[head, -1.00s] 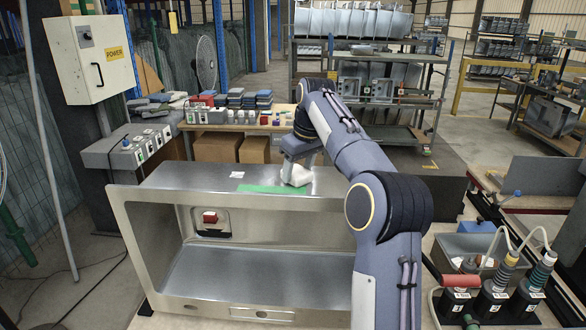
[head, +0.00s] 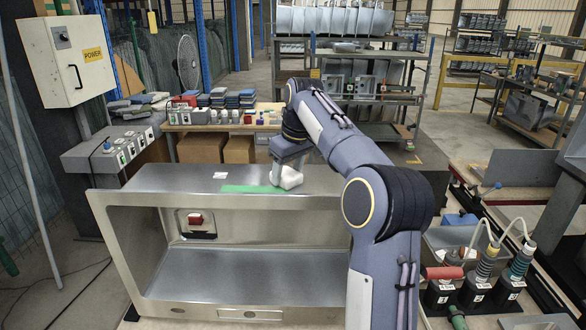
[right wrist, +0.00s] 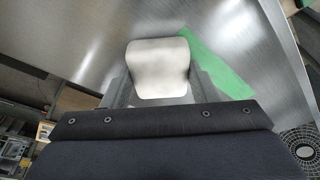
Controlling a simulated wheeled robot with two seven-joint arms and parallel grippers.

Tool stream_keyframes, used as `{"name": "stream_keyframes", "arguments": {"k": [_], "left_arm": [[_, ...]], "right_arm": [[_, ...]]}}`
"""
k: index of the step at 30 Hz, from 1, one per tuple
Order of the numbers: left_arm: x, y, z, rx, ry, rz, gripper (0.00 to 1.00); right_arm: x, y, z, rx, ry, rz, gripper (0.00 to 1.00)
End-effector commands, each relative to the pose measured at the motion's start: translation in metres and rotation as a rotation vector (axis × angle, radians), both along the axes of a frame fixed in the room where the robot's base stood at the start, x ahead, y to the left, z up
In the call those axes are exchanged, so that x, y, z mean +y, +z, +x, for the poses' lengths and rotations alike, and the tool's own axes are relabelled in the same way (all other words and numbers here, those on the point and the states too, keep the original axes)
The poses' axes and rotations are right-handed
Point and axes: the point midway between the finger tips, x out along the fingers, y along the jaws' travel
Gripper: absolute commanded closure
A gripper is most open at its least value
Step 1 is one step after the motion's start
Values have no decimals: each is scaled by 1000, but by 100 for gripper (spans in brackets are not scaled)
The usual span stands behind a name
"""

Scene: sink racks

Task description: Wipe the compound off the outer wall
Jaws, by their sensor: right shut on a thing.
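My right gripper (head: 283,172) is shut on a white wiping cloth or pad (head: 291,178). It holds the pad at the top outer wall of the stainless steel sink unit (head: 160,178). The pad also shows between the fingers in the right wrist view (right wrist: 158,68). A green strip (head: 250,189) lies on the metal surface, with its right end beside the pad; in the right wrist view it (right wrist: 222,68) runs down to the right of the pad. I cannot make out any compound apart from this green patch. My left gripper is not in view.
Dark bottles with hoses (head: 475,290) and a red roll (head: 441,273) stand at right. A power box (head: 66,62) is at upper left.

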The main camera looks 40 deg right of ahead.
Motion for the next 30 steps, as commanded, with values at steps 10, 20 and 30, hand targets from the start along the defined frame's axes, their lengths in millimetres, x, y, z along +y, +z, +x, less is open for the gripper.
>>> {"name": "stream_keyframes", "arguments": {"k": [10,20,30], "left_arm": [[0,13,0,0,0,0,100],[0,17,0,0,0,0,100],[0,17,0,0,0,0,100]], "right_arm": [[17,2,14,0,1,1,65],[35,0,30,-2,2,0,65],[47,-1,40,-1,1,1,65]]}}
